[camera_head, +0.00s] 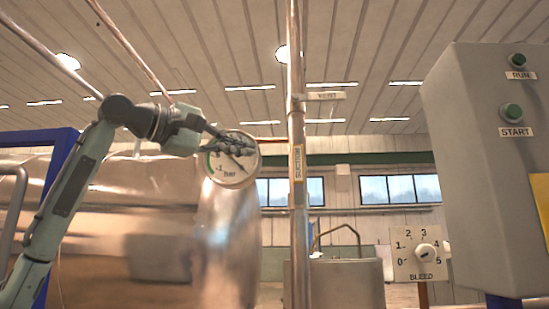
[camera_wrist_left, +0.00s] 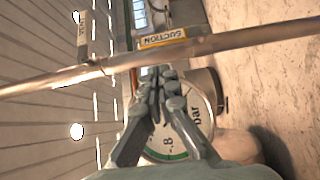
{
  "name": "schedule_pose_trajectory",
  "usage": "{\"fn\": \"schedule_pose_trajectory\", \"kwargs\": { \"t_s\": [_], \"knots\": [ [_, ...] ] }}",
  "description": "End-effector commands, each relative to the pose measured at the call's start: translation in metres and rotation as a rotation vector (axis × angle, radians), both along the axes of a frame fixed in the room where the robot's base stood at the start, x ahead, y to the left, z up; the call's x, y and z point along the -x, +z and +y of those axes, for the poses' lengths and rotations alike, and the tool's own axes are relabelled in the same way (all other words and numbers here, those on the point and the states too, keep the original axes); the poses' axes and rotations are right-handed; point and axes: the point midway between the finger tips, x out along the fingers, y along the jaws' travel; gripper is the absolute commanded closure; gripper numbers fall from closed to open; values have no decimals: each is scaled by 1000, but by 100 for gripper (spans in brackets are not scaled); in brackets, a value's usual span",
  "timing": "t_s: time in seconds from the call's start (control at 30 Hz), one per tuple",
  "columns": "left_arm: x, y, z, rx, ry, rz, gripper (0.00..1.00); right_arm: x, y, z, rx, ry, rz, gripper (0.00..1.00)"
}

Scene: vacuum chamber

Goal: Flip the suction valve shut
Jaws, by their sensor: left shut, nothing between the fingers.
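A yellow SUCTION label (camera_head: 298,162) sits on the upright copper-coloured pipe (camera_head: 299,225). The label also shows in the left wrist view (camera_wrist_left: 163,38). A thin red bar (camera_head: 271,139) runs level between the gauge and the pipe, just above the label; it may be the suction valve's lever, but I cannot tell. My left gripper (camera_head: 245,145) is shut and empty, in front of the round pressure gauge and left of the pipe. In the left wrist view its fingertips (camera_wrist_left: 160,72) point toward the pipe and label. My right gripper is out of view.
The pressure gauge (camera_head: 232,172) is partly covered by my gripper. A large shiny tank (camera_head: 130,235) stands behind my left arm. A VENT label (camera_head: 325,96) juts from the pipe higher up. A BLEED dial (camera_head: 425,250) and a grey RUN/START box (camera_head: 475,170) stand at right.

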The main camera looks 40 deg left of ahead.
Motion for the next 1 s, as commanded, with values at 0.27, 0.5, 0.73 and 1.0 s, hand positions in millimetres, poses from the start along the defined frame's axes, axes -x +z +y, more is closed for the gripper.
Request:
{"fn": "schedule_pose_trajectory", "kwargs": {
  "t_s": [0.27,0.5,0.73,1.0],
  "knots": [
    [-34,1,-8,-1,0,3,100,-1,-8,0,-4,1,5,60],
    [-75,1,-18,-1,0,1,100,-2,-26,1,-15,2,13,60],
    [-95,1,-23,-1,0,0,100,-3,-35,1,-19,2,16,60],
    [-97,0,-23,0,0,0,100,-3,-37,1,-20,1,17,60]
  ]
}}
